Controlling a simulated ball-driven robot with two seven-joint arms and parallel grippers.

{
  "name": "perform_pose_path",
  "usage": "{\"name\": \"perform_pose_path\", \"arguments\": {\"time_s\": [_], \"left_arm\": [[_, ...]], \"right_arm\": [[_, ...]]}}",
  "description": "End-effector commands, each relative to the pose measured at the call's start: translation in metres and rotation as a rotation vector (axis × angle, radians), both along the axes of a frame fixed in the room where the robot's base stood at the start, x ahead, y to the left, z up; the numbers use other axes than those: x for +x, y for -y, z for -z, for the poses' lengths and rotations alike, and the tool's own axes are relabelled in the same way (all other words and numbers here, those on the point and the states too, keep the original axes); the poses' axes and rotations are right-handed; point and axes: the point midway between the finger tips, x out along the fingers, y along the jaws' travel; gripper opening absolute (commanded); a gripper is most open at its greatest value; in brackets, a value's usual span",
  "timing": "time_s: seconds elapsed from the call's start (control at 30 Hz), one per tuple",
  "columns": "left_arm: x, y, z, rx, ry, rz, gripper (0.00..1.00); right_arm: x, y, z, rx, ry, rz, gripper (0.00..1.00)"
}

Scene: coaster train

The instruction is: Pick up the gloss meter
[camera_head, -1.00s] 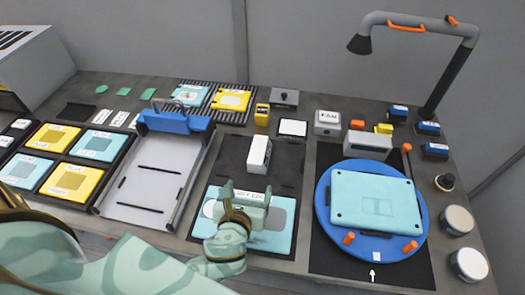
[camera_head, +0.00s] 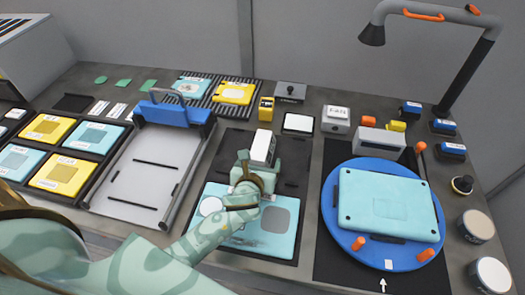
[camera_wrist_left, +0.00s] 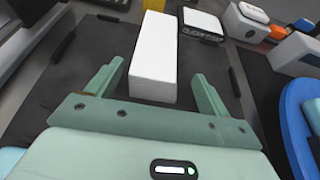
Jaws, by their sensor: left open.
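In the wrist view the near end of the block shows between the open fingers (camera_wrist_left: 158,72), with gaps on both sides. Whether the fingers are level with it, I cannot tell. My right gripper is not in view.
A teal coaster panel (camera_head: 270,245) lies in front of the mat. A blue turntable (camera_head: 330,205) bearing a teal plate (camera_head: 385,200) stands to the right. A grey tray fixture (camera_head: 150,180) is to the left. A yellow device (camera_head: 266,108) and a white-topped pad (camera_head: 298,122) stand behind.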

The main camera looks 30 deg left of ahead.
Motion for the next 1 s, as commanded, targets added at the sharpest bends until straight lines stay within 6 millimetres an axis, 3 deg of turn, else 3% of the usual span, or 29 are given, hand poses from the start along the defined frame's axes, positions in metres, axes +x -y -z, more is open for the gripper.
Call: {"name": "perform_pose_path", "arguments": {"time_s": [0.2, 0.47, 0.57, 0.7, 0.77, 1.0], "left_arm": [[0.030, -0.011, 0.013, 0.002, 0.000, -0.001, 0.80], [0.035, -0.012, 0.013, 0.001, 0.000, 0.000, 0.80], [0.034, -0.012, 0.013, 0.001, 0.000, 0.000, 0.58], [0.034, -0.012, 0.013, 0.001, 0.000, 0.000, 0.21], [0.035, -0.012, 0.012, 0.001, 0.002, 0.000, 0.16], [0.035, -0.012, 0.011, 0.001, 0.002, 0.000, 0.16]], "right_arm": [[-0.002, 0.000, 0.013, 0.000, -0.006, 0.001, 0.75], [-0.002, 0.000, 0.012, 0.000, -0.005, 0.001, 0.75], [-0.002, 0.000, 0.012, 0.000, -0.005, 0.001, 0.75], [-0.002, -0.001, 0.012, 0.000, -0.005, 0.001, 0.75], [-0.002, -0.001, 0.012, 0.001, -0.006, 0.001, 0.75], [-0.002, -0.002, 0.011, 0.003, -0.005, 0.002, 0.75]]}}
